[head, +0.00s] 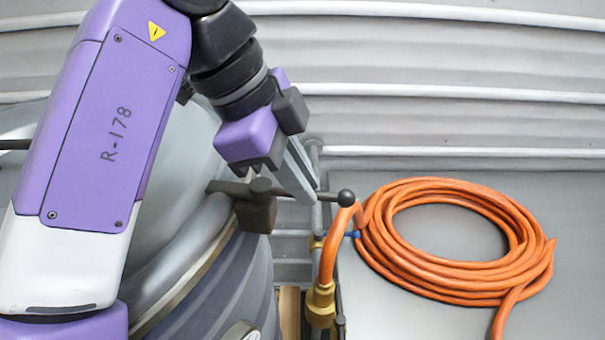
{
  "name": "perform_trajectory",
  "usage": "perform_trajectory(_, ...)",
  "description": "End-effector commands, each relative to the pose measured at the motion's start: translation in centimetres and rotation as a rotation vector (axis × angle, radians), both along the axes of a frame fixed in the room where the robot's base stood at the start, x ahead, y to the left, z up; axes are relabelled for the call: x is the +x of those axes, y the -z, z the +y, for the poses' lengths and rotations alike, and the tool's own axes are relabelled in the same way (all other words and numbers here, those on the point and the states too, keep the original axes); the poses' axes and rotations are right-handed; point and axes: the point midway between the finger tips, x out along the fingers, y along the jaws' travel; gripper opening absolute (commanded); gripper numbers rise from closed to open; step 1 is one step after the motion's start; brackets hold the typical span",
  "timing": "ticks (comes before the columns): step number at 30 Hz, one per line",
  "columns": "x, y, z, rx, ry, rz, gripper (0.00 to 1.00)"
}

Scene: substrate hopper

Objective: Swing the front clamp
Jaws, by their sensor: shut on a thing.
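The front clamp (257,206) is a dark block with a pivot on the rim of the grey hopper (190,240). Its dark lever (290,194) reaches out to the right and ends in a round black ball knob (346,198). The fingers overlap in this view, and the exact contact is partly hidden. My purple and white arm covers much of the hopper's left side.
A coil of orange hose (455,240) lies on a grey surface (400,312) at the right. Its end bends down into a brass fitting (320,303) close beside the knob. A blue valve handle (352,235) sits below the knob. A ribbed wall (430,60) stands behind.

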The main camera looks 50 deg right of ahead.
Motion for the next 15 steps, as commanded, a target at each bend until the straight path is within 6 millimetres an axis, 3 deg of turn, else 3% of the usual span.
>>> perform_trajectory(8,-0.01,-0.06,0.08,0.001,0.000,0.000,0.00)
perform_trajectory(9,0.00,-0.05,0.09,0.001,0.000,0.000,0.18)
perform_trajectory(11,-0.01,-0.06,0.08,0.001,0.000,0.000,0.30)
perform_trajectory(12,0.00,-0.05,0.08,0.001,-0.001,0.001,0.34)
perform_trajectory(15,0.00,-0.03,0.06,0.000,0.000,0.002,0.34)
